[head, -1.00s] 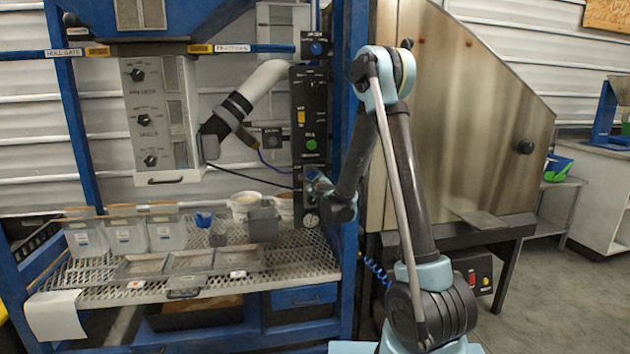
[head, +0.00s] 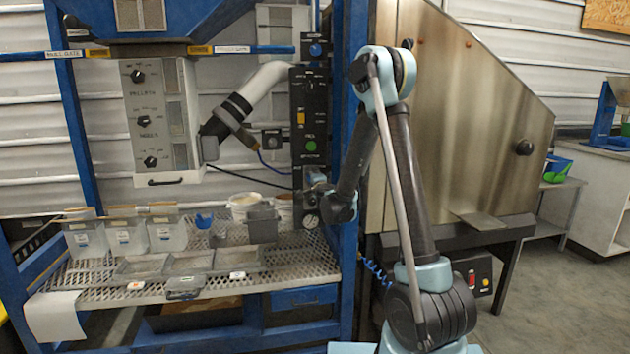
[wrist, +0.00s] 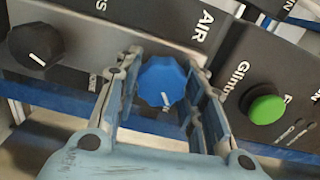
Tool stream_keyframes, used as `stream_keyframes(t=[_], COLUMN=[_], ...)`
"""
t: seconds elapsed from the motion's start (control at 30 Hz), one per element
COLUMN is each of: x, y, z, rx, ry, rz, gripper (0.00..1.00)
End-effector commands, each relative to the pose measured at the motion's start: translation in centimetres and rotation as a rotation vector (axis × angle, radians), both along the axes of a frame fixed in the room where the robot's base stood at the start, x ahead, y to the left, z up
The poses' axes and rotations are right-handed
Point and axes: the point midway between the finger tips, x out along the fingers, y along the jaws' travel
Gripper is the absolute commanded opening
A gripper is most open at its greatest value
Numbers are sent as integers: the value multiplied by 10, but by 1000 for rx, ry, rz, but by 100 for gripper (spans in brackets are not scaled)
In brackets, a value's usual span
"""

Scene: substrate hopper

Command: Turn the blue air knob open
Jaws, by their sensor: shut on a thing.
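The blue air knob (wrist: 161,82) is a faceted knob on a grey panel, below the printed word AIR in the wrist view. Its white pointer line shows near its lower edge. My gripper (wrist: 158,86) has one finger on each side of the knob and is shut on it. In the head view my gripper (head: 313,186) is at the lower part of the black control column, and the knob cannot be made out there.
A black knob (wrist: 36,46) sits left of the blue one, and a green button (wrist: 266,109) is on the panel to the right. The tall black control box (head: 311,115) stands above my gripper. White buckets (head: 244,205) and trays are on the mesh shelf to the left.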

Motion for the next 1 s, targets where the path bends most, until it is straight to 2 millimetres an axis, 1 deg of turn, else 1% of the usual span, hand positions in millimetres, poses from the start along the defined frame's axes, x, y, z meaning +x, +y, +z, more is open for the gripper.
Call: stream_keyframes(t=[0.3,0.8,0.83,0.87,0.9,0.93,1.0], x=[0,-1,-1,-1,-1,-1,-1], y=[0,0,0,0,0,0,0], z=[0,-1,-1,-1,-1,0,0], rx=[-100,-116,-115,-115,-115,-115,-115], ry=[-29,-33,-33,-33,-33,-33,-33], rz=[2,1,1,1,1,1,1], gripper=[13,13,39,46,55,58,58])
